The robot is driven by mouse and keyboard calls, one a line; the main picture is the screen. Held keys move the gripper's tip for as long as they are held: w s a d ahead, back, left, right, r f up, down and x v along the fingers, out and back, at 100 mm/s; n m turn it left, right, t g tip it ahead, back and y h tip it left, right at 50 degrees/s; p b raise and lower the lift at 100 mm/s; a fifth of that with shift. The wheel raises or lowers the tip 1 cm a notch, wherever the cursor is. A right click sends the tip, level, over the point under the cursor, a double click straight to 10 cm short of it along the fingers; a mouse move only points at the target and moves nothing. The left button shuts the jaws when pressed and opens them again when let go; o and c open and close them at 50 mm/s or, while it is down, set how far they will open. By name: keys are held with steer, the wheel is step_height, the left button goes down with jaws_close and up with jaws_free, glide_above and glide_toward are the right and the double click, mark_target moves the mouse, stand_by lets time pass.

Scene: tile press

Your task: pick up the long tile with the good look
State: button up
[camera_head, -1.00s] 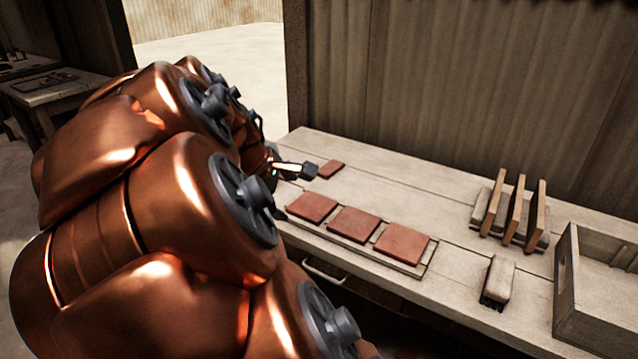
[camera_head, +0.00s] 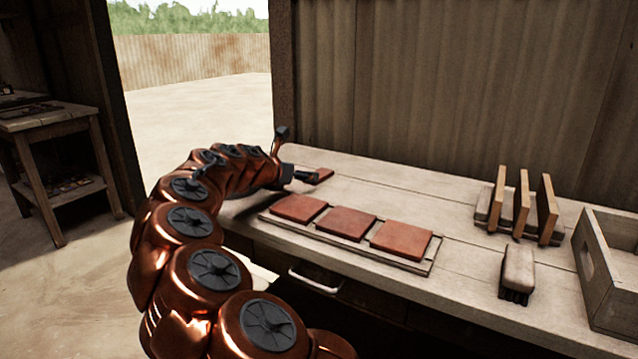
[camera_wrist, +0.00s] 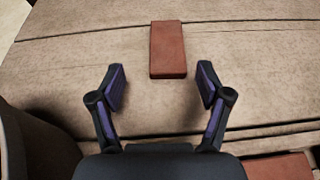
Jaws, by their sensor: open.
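A long narrow red-brown tile (camera_wrist: 168,50) lies flat on the bench in the wrist view, beyond and between my fingertips. It also shows at the bench's far left in the head view (camera_head: 322,175), partly hidden by my gripper. My gripper (camera_wrist: 160,88) is open and empty, its two fingers apart on either side of the tile's near end and not touching it. In the head view my gripper (camera_head: 306,175) is low over the bench beside this tile. Three squarer red tiles, left (camera_head: 298,208), middle (camera_head: 346,223) and right (camera_head: 401,240), lie in a row on a board.
The board (camera_head: 434,262) lies along the bench's front edge. A rack (camera_head: 482,215) with upright wooden slats, a brush (camera_head: 518,268) and an open wooden crate (camera_head: 597,285) stand at the right. The bench between the tiles and the rack is clear.

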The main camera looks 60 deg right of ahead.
mark_target(322, 172)
steer(key=shift+x, duration=1.1)
steer(key=shift+s+d+f+b, duration=0.1)
steer(key=shift+s+d+b, duration=0.15)
steer(key=shift+d, duration=0.3)
steer(key=shift+s+d+f+b, duration=0.15)
steer(key=shift+d+b, duration=0.15)
steer(key=shift+d, duration=0.25)
steer(key=shift+s+d+r+b, duration=0.1)
steer(key=shift+s+d+b, duration=0.15)
steer(key=shift+d, duration=0.3)
steer(key=shift+x, duration=1)
steer(key=shift+w, duration=0.15)
steer(key=c, duration=1.3)
